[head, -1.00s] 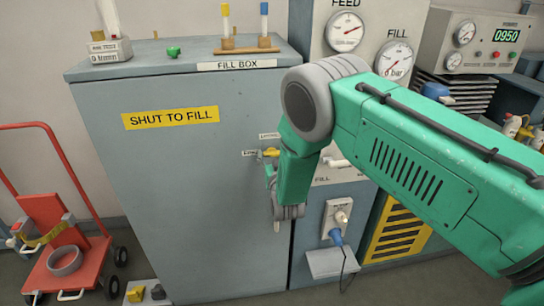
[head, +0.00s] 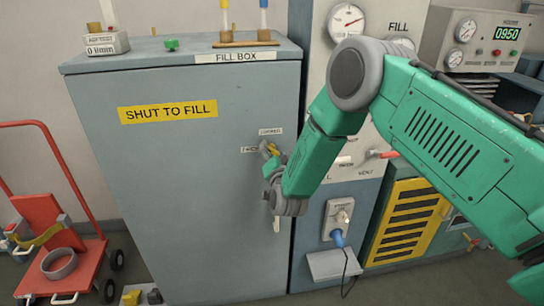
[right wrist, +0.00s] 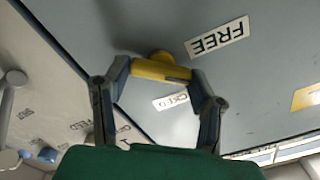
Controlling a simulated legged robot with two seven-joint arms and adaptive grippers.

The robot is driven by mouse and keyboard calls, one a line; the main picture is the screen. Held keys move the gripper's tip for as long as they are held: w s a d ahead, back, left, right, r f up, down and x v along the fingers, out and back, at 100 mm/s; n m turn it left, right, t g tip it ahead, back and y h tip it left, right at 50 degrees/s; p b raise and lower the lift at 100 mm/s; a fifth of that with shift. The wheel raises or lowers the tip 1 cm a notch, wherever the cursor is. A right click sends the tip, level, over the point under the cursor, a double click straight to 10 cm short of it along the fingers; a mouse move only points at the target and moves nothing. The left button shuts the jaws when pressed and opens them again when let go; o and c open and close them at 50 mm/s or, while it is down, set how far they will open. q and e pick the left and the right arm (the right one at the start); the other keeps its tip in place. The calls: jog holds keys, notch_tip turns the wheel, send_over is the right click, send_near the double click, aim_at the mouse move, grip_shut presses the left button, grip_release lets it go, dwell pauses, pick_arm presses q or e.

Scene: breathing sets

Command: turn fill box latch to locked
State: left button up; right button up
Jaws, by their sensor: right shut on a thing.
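The fill box latch is a yellow handle (head: 276,149) on the right side of the grey fill box door (head: 190,190). A LOCKED label (head: 270,131) is above it and a FREE label (head: 250,149) is to its left. My right gripper (head: 268,152) is at the latch, partly hiding it. In the right wrist view, its two fingers (right wrist: 162,78) are closed on the ends of the yellow latch (right wrist: 160,70). The FREE label (right wrist: 217,37) and the partly covered LOCKED label (right wrist: 171,101) show there too. My left gripper is out of view.
The fill box top (head: 185,60) holds a small meter, a green knob and a rack of tubes. A gauge panel (head: 350,20) and a socket with a blue plug (head: 338,238) stand at the right. A red cart (head: 55,250) stands at the left.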

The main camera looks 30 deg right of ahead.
jog(key=shift+f+m, duration=0.1)
jog(key=shift+m, duration=0.5)
jog(key=o, duration=1.2)
jog(key=shift+d, duration=0.1)
jog(key=shift+c, duration=0.2)
jog(key=shift+s, duration=0.1)
